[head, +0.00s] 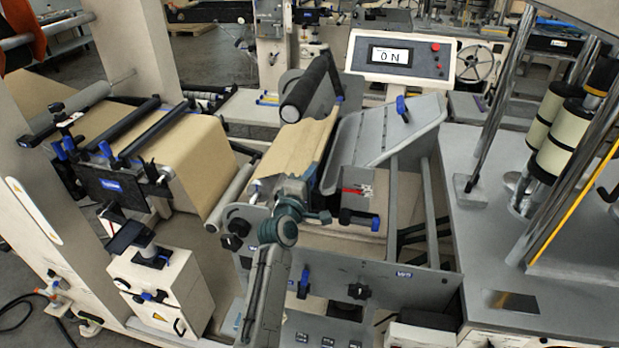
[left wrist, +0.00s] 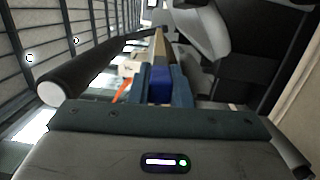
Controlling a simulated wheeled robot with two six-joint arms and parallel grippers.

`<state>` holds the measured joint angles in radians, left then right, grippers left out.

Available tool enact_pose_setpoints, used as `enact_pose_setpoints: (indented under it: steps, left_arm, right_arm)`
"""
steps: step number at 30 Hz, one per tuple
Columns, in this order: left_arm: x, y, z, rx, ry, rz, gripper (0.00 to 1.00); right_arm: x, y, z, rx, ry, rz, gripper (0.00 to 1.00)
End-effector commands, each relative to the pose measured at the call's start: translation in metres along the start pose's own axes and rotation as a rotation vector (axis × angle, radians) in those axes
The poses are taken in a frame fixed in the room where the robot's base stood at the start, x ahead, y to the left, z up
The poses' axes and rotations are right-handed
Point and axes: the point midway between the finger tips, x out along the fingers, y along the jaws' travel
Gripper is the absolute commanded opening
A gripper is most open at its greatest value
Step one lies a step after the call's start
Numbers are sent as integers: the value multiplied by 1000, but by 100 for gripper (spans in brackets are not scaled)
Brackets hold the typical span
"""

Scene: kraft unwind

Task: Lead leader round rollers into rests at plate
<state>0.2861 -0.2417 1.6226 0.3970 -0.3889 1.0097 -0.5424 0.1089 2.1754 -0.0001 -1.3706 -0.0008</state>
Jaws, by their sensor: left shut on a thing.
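The tan kraft web (head: 190,150) runs from the left past two dark rollers (head: 155,130). Another tan length (head: 292,148) slopes below a large dark roller (head: 305,90) in the middle. My left gripper (head: 296,186) is at the near end of this length. In the left wrist view its jaws (left wrist: 160,88) are shut on a blue end piece (left wrist: 160,84), with a tan edge (left wrist: 158,48) running away behind it. I take this as the leader's end. A dark roller with a pale end (left wrist: 100,70) is beside it. A grey sloped plate (head: 385,135) stands to the right. My right gripper is not seen.
A small tray (head: 358,200) with red items is right of my gripper. A frame wall with knobs (head: 345,275) stands in front. Chrome columns (head: 560,170) and a grey table (head: 480,230) are at right.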

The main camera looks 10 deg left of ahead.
Motion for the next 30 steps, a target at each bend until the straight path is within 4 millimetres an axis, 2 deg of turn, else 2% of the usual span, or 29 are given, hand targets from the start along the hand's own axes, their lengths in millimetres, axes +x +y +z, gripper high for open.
enact_pose_setpoints:
  steps: [1,18,30]
  left_arm:
    - [1,1,41,-91,-24,6,0]
    - [-1,-20,32,-91,-24,5,0]
    - [-1,-20,32,-91,-24,6,0]
  right_arm:
    - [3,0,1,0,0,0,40]
    - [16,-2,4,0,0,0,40]
    - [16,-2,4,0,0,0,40]
